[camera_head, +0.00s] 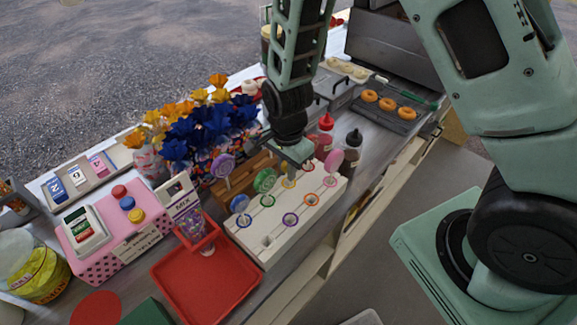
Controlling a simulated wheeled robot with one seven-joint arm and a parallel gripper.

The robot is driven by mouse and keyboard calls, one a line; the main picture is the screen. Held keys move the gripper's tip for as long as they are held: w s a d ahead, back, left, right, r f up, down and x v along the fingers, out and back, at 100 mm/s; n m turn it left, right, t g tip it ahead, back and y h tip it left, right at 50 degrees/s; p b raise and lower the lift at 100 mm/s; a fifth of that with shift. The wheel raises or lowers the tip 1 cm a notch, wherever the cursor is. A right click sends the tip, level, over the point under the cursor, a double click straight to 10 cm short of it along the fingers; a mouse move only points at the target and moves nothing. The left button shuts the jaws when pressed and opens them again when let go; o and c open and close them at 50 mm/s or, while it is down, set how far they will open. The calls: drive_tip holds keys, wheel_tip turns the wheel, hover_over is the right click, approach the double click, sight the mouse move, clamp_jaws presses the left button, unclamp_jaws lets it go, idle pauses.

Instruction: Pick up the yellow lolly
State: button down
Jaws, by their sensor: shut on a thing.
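The yellow lolly (290,171) shows only as a small patch of yellow just under my gripper, above the white lolly stand (252,240). My gripper (297,157) is over the back part of the stand, pointing down, and is shut on the yellow lolly. The fingers hide most of the lolly. I cannot tell whether its stick is still in its hole.
Close by stand a green lolly (265,180), a blue lolly (239,204), a purple lolly (222,164) and a pink lolly (334,160). Sauce bottles (351,146) are to the right, flowers (205,130) to the left. A red tray (205,284) lies in front.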

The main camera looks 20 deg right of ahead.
drive_tip(key=shift+r+b, duration=0.6)
drive_tip(key=shift+r, duration=4.4)
drive_tip(key=shift+r, duration=0.1)
wheel_tip(320, 180, up, 6)
drive_tip(key=p, duration=0.9)
drive_tip(key=shift+r, duration=0.2)
